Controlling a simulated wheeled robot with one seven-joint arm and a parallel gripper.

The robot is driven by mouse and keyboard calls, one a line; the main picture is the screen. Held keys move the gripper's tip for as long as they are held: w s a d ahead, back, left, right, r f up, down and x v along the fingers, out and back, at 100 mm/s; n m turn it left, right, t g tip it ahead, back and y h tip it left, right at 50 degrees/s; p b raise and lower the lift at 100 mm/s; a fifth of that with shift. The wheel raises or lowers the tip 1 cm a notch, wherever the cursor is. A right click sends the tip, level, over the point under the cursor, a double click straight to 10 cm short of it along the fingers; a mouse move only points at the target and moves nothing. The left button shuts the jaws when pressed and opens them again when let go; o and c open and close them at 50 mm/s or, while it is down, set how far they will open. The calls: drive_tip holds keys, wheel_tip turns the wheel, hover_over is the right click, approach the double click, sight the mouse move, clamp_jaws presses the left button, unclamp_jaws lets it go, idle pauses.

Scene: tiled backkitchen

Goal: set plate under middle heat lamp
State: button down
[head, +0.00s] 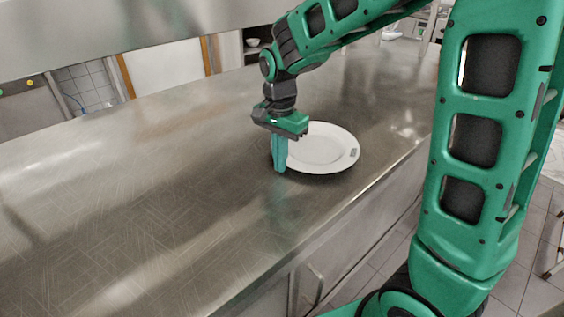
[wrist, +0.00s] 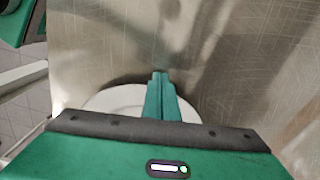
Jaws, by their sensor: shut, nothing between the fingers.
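A white plate (head: 322,150) lies flat on the steel counter, near its front edge. My gripper (head: 280,168) points down at the plate's left side, its teal fingers together with nothing between them. In the head view the fingers overlap the plate's left rim; I cannot tell whether they touch it. The wrist view shows part of the plate (wrist: 112,102) behind the shut fingers (wrist: 160,78), with the rest hidden by the gripper body. No heat lamp can be made out in either view.
The steel counter (head: 130,200) is bare to the left of the plate. A wide metal panel (head: 130,30) hangs above the counter's far side. The counter's front edge (head: 330,225) runs close to the plate, with tiled floor beyond.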

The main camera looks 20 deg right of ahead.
sight(272, 179)
idle(0.3)
drive_tip(key=shift+s+a, duration=0.2)
drive_tip(key=shift+a, duration=0.1)
drive_tip(key=shift+s+a, duration=0.4)
drive_tip(key=shift+a, duration=0.2)
drive_tip(key=shift+s+a, duration=0.35)
drive_tip(key=shift+a, duration=0.25)
wheel_tip(272, 179, up, 10)
drive_tip(key=shift+a, duration=0.1)
